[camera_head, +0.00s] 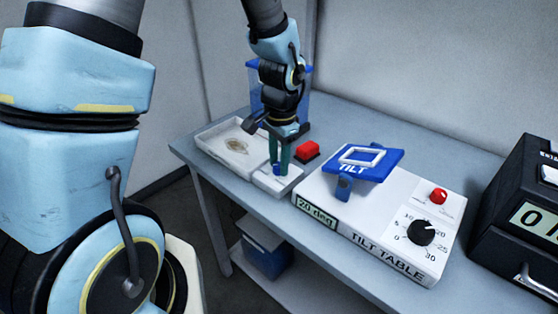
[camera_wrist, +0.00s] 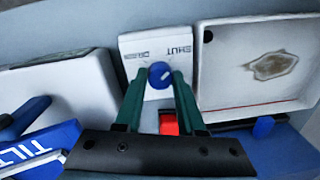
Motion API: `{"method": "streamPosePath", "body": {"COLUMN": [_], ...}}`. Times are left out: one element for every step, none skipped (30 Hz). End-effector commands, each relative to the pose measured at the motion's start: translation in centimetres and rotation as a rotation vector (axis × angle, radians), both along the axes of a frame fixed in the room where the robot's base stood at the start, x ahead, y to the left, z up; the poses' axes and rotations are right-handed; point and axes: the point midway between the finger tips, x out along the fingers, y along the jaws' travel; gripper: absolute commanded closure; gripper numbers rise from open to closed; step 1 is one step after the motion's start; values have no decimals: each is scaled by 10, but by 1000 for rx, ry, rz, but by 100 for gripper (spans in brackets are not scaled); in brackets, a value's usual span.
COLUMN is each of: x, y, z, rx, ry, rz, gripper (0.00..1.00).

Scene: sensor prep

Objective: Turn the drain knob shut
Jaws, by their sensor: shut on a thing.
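The drain knob (camera_wrist: 160,74) is a small blue round knob with a white pointer line. It sits on a white block (camera_wrist: 150,44) with printed labels, one of which reads SHUT; the pointer looks slanted. My gripper (camera_wrist: 160,78) has its green fingers on both sides of the knob and is shut on it. In the head view my gripper (camera_head: 278,168) points down over the white block (camera_head: 264,180), with the blue knob (camera_head: 278,169) between the fingertips.
A white tray (camera_head: 214,137) with a brown stain adjoins the block. A red button (camera_head: 307,150) is close to my gripper. The tilt table (camera_head: 372,232) with its raised blue plate (camera_head: 385,171) stands right. A black display box (camera_head: 510,190) is at far right.

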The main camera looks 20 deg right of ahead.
Motion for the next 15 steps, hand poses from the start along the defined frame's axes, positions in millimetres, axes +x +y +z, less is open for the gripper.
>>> {"method": "streamPosePath", "body": {"x": [0, 0, 0, 0, 0, 0, 0, 0, 0, 0, 0, 0, 0, 0, 0], "y": [1, 1, 1, 1, 1, 1, 0, 0, 0, 0, 0, 0, 0, 0, 0], "z": [0, 0, 0, 0, 0, 0, 0, 0, 0, 0, 0, 0, 0, 0, 0], "rx": [1, 1, 1, 1, 1, 1, 1, 1, 1, 1, 1, 1, 1, 1, 1], "ry": [0, 0, 0, 0, 0, 0, 0, 0, 0, 0, 0, 0, 0, 0, 0], "rz": [0, 0, 0, 0, 0, 0, 0, 0, 0, 0, 0, 1, 1, 1, 1], "gripper": [100, 100, 100, 60, 57, 52, 49, 46, 41, 38, 34, 31, 31, 31, 31]}}
